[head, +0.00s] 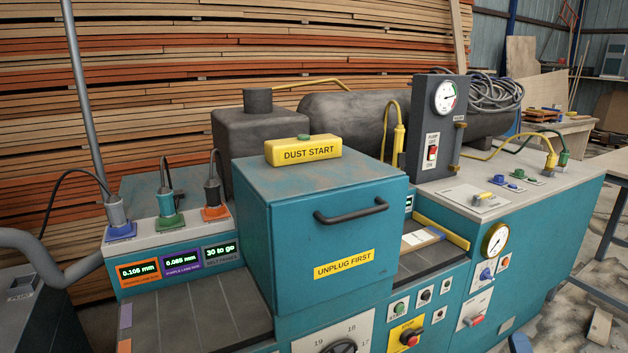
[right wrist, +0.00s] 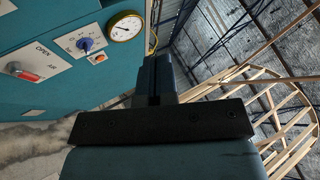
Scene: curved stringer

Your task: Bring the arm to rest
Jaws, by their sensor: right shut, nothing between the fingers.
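My right gripper (right wrist: 155,72) shows in the right wrist view, its dark fingers together with nothing between them. It points past the teal machine's side into open space. In the head view only a small dark tip, which seems to be my right gripper (head: 520,343), shows at the bottom edge, in front of the machine's right end. My left gripper is in neither view.
The teal machine (head: 235,222) fills the middle, with a gauge (head: 495,240), a red-handled valve (right wrist: 22,72) and a blue knob (right wrist: 86,44) on its front. A curved wooden frame (right wrist: 285,110) stands to the right in the wrist view. Stacked boards (head: 150,90) stand behind.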

